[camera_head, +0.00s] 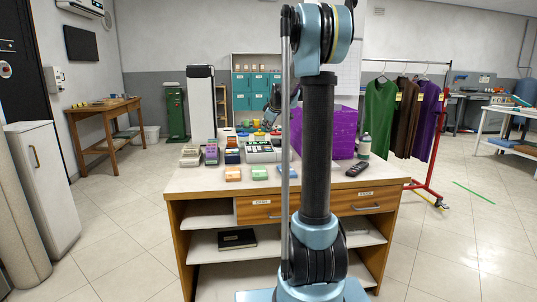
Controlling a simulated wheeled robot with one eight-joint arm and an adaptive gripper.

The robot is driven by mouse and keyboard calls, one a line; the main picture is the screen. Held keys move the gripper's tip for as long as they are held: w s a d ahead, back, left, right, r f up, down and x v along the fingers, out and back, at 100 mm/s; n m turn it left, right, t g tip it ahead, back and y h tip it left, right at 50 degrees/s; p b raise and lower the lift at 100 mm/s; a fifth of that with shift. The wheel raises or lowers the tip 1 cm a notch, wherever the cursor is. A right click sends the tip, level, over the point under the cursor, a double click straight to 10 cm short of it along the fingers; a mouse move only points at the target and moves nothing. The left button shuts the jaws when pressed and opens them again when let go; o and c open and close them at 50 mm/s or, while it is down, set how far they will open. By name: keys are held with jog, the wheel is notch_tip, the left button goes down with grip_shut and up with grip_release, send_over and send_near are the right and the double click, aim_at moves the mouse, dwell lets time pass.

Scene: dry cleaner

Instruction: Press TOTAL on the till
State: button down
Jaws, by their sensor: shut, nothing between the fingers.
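The till (264,155) is a pale machine with a small green display, standing on the counter (190,184) just left of my arm's dark column. Its keys are too small to read, so I cannot pick out TOTAL. My gripper (268,122) is small and dark in this view, pointing down by the till's upper part. It looks shut and empty. I cannot tell whether its tips touch the till or are apart from it. My arm hides part of the counter to the right of the till.
Small devices (211,152) and colored pads (260,173) crowd the counter around the till. A purple box (345,132), a bottle (364,147) and a dark handset (357,168) lie to the right. A garment rack (436,150) stands beyond. Floor at left is open.

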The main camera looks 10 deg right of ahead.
aim_at(267, 151)
jog(key=shift+f, duration=0.1)
jog(key=shift+f, duration=4.3)
jog(key=shift+f, duration=0.1)
jog(key=shift+f, duration=0.25)
jog(key=shift+f, duration=0.35)
jog(key=shift+r, duration=3.3)
